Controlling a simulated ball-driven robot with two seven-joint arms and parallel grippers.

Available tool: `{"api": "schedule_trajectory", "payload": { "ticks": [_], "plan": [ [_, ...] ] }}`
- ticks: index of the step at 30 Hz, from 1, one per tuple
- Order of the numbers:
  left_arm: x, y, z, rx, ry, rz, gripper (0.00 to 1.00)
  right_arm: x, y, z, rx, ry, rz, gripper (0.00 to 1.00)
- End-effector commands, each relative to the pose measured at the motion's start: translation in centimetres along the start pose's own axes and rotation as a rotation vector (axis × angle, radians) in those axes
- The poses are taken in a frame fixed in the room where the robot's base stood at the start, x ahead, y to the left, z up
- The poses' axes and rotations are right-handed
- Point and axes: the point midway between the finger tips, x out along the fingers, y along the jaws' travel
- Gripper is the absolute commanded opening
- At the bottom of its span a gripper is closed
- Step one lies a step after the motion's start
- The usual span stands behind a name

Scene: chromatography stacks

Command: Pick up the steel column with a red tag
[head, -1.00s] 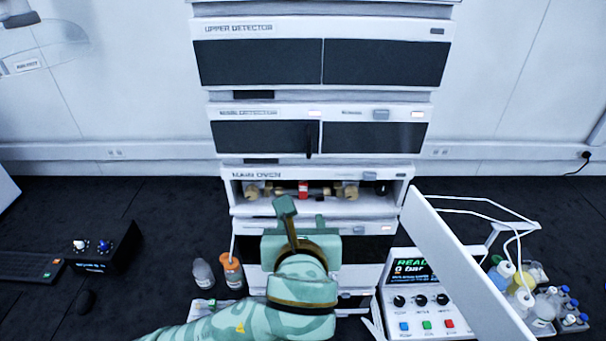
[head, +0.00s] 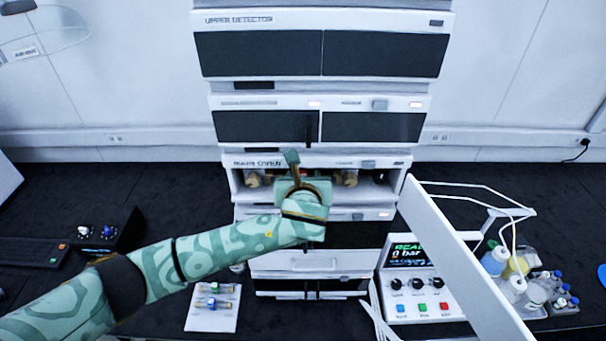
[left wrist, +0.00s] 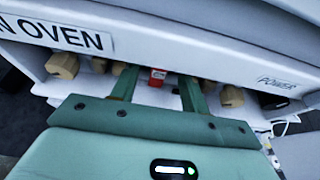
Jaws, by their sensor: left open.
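The red tag (left wrist: 157,77) shows in the left wrist view, inside the open main oven (head: 381,190). It lies between brass-coloured holders or fittings (left wrist: 62,66). The steel column itself is mostly hidden by my gripper and the oven's upper edge. In the head view the tag is hidden behind my left gripper (head: 299,180). That gripper is at the oven mouth, its two green fingers (left wrist: 158,88) reaching in, apart, one on each side of the red tag. The fingers are open and nothing is clearly gripped. My right gripper is not in view.
The oven's open white door (head: 462,262) sticks out to the right. A white tray (head: 210,323) with columns tagged in blue and other colours lies at lower left. A control box (head: 418,292) and several bottles (head: 514,287) stand right. A black box (head: 108,240) stands left.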

Motion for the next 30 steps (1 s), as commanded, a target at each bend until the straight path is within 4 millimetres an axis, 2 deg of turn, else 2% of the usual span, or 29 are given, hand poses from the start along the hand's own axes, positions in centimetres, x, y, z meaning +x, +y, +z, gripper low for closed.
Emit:
{"api": "schedule_trajectory", "payload": {
  "ticks": [3, 11, 15, 16, 26, 30],
  "plan": [
    [1.17, 0.02, 0.02, 0.001, 0.001, 0.001, 0.45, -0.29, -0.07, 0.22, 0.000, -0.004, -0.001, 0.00],
    [1.45, 0.03, -0.12, 0.000, 0.001, 0.000, 0.45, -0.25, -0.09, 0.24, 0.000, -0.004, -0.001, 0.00],
    [1.43, 0.03, -0.12, 0.000, 0.001, 0.000, 0.07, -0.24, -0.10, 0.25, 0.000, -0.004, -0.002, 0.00],
    [1.43, 0.03, -0.12, 0.000, 0.001, 0.000, 0.00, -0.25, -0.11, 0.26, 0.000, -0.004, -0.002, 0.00],
    [1.38, 0.01, 0.01, -0.001, 0.001, 0.000, 0.00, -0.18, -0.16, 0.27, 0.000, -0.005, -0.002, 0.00],
    [1.06, -0.02, 0.81, -0.002, -0.001, -0.001, 0.00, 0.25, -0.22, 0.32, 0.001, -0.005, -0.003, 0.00]
  ]
}}
